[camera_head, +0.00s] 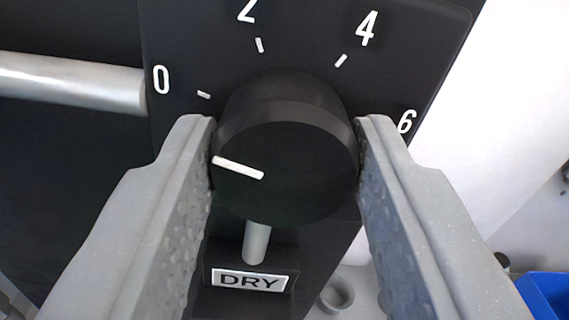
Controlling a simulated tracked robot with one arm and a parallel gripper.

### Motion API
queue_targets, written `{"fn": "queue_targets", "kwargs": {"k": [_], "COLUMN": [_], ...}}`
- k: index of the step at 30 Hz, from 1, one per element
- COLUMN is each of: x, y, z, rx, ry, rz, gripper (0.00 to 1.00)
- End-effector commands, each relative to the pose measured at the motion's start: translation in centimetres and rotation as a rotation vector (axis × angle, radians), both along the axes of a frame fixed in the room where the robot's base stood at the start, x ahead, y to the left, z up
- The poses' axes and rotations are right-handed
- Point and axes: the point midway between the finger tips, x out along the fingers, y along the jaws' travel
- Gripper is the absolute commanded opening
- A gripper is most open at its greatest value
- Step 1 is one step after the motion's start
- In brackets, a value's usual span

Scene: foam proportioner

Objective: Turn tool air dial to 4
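The black round dial (300,180) is in the middle of the view, on a black panel (190,30) with white marks 0, 2, 4 and 6. The dial's white pointer line points left and slightly up, toward the 0 mark (204,95). The 4 mark (341,61) is up and to the right of the dial. My gripper (284,140) has one grey finger on each side of the dial, with the fingertips at its left and right sides. The fingers appear to touch the dial's rim, but firm contact is hard to tell.
Below the dial are a short grey lever (257,243) and a "DRY" label (249,280). A grey pipe (70,82) meets the panel at left. A blue bin (547,293) is at lower right, and a grey round fitting (337,295) sits below the panel.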

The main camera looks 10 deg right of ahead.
Motion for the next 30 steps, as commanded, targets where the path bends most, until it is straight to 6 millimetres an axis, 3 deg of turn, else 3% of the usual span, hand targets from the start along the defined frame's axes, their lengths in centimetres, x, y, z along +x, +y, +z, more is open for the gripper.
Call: {"fn": "queue_targets", "kwargs": {"k": [14, 30], "x": [-0.01, -0.03], "y": [-0.04, -0.15], "z": [-0.19, -0.19], "rx": [0.107, 0.587], "ry": [-0.001, -0.005], "rz": [-0.001, 0.001], "gripper": [0.14, 0.14]}}
